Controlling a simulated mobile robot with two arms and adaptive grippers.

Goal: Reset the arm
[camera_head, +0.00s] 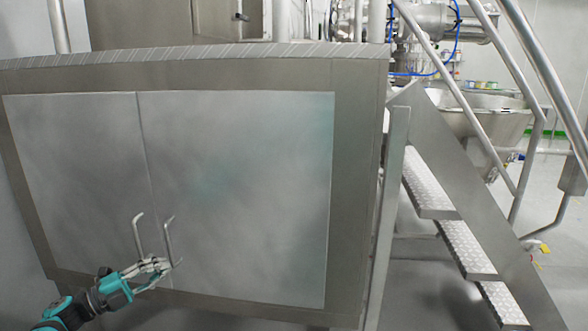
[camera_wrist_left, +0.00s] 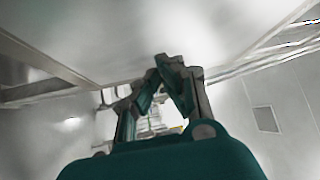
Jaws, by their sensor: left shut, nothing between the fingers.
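My left gripper (camera_head: 168,266) comes in from the lower left in the head view, on a teal and black arm. It is shut and empty, close to the lower ends of the two door handles. The left handle (camera_head: 138,236) and the right handle (camera_head: 169,238) are bent metal bars on the steel cabinet doors (camera_head: 235,190). Whether the fingers touch a handle or the door cannot be told. In the left wrist view the gripper's fingertips (camera_wrist_left: 169,62) meet, with nothing between them. My right gripper is not in view.
Both cabinet doors look closed. Metal stairs (camera_head: 440,210) with treads and handrails (camera_head: 480,100) stand to the right of the cabinet. A steel vessel (camera_head: 485,118) with a blue hose stands behind them. Open floor (camera_head: 450,300) shows below the stairs.

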